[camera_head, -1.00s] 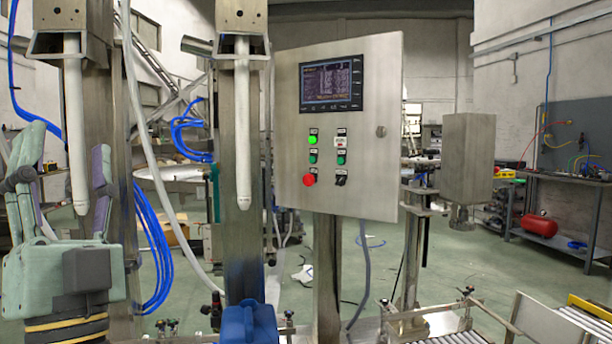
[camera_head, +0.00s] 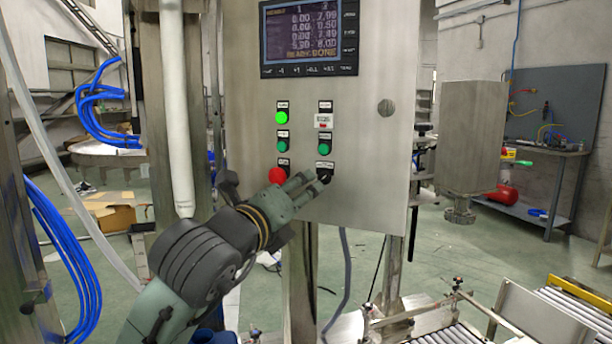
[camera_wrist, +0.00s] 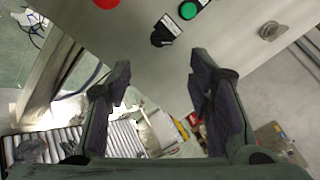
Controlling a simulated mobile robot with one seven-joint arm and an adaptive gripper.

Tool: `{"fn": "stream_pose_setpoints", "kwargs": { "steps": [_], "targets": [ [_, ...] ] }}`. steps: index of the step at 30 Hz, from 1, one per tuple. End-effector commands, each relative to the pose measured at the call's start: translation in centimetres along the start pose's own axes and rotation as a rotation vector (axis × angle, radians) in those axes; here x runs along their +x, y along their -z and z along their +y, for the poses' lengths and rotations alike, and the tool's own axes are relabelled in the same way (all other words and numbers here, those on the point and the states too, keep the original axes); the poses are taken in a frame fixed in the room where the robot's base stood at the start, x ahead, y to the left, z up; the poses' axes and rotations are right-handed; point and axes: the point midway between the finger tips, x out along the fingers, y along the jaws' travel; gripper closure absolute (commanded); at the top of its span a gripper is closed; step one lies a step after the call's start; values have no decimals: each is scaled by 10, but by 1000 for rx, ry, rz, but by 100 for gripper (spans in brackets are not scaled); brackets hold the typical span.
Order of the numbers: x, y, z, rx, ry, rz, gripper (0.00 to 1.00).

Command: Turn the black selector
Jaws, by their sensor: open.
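The black selector (camera_head: 324,176) sits at the lower right of the buttons on the steel control panel (camera_head: 370,150). In the wrist view the selector (camera_wrist: 160,38) shows above the gap between my fingers, nearer the left finger, with its label plate beside it. My gripper (camera_head: 312,184) is at the panel's lower part, its fingertips by the selector in the head view. In the wrist view my gripper (camera_wrist: 163,75) is open with nothing between the fingers. Whether a fingertip touches the selector cannot be told.
A red button (camera_head: 277,175) is just left of the selector. Green buttons (camera_head: 324,146) and a lit green lamp (camera_head: 282,117) are above. A screen (camera_head: 309,38) is at the panel's top. A white filling lance (camera_head: 175,110) hangs to the left. A roller conveyor (camera_head: 575,310) is at the lower right.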

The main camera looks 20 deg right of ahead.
Motion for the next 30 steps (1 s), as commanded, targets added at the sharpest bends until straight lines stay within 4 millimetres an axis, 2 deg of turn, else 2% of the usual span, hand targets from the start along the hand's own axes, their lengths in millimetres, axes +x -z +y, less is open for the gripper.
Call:
{"fn": "stream_pose_setpoints", "kwargs": {
  "steps": [15, 21, 30],
  "targets": [
    [87, -2, -2, -4, 2, -1, 52],
    [102, -1, -1, -3, 2, -3, 52],
    [103, -1, 0, -3, 2, -4, 53]
  ]
}}
